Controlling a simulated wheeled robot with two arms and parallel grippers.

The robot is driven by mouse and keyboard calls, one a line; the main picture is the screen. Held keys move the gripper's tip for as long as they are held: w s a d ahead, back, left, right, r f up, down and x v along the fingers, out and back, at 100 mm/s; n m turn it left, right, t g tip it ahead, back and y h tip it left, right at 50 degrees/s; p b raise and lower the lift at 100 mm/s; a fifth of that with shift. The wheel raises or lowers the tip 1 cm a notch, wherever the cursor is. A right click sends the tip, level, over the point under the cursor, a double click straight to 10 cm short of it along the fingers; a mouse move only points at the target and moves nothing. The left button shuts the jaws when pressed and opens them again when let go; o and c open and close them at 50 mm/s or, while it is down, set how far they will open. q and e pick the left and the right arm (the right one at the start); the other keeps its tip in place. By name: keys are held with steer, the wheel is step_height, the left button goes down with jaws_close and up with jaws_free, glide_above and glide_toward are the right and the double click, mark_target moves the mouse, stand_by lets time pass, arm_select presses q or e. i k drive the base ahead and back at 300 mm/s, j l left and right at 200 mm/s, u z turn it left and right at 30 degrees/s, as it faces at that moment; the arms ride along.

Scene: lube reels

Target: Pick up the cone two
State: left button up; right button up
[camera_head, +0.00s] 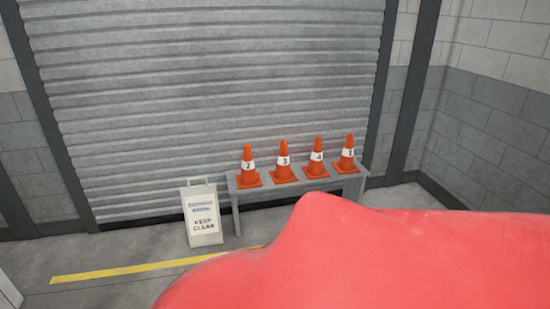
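Cone two (248,168) is an orange-red traffic cone with a white band marked 2. It stands upright on the left end of a low grey bench (236,200) in front of the shutter. To its right stand a cone marked 3 (283,164), a cone that appears marked 4 (316,160) and a cone marked 1 (347,156). Neither of my grippers shows in the head view.
A white "keep clear" floor sign (202,217) stands just left of the bench. A yellow line (130,270) crosses the floor in front. A large smooth red shape (400,260), which I cannot identify, hides the lower right. A grey roller shutter (210,80) is behind the bench.

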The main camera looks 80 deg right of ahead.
mark_target(249, 178)
steer(key=z, duration=2.9)
